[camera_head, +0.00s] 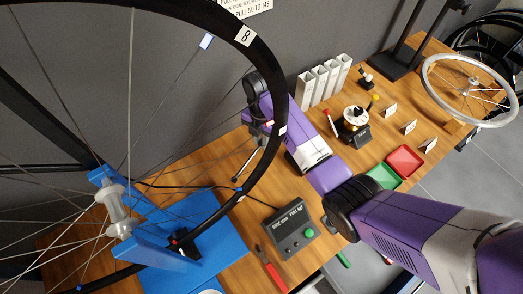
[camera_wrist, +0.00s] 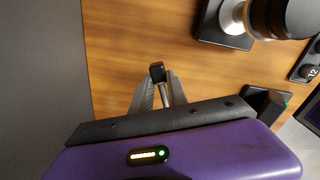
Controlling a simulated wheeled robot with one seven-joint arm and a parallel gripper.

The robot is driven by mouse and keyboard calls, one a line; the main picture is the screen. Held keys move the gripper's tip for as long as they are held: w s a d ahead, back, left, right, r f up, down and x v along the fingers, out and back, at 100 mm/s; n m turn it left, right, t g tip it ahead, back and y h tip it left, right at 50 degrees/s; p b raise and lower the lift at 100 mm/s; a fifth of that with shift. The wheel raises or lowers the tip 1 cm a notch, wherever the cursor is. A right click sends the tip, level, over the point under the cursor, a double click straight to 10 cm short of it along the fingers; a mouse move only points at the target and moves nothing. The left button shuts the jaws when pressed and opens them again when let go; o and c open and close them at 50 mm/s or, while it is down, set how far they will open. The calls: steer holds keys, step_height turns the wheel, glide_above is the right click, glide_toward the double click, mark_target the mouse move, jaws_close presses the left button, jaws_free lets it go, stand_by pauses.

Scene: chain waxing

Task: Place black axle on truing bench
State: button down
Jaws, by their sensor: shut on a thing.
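My gripper (camera_head: 240,172) is over the wooden bench (camera_head: 225,172), behind the rim of the large wheel in the head view. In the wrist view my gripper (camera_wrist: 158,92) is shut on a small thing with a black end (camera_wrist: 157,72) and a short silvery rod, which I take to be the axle. The bench's wood surface (camera_wrist: 120,50) shows beyond the fingertips. Whether the axle touches the wood cannot be told. In the head view the axle is too small to make out.
A large black-rimmed wheel (camera_head: 246,36) marked 8 stands in a blue stand (camera_head: 160,250) at the left. A grey meter box (camera_head: 289,229), a red-handled tool (camera_head: 270,268), red (camera_head: 404,160) and green (camera_head: 383,177) trays lie nearby. A silver-and-black device (camera_wrist: 262,15) is close at upper right.

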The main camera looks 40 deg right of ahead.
mark_target(261, 155)
steer(key=shift+f+b, duration=0.45)
steer(key=shift+f, duration=2.4)
steer(key=shift+f, duration=0.2)
steer(key=c, duration=1.3)
jaws_free()
step_height(261, 155, up, 12)
steer(key=shift+d+r+p, duration=0.1)
steer(key=shift+r+p, duration=0.1)
steer(key=shift+p, duration=0.75)
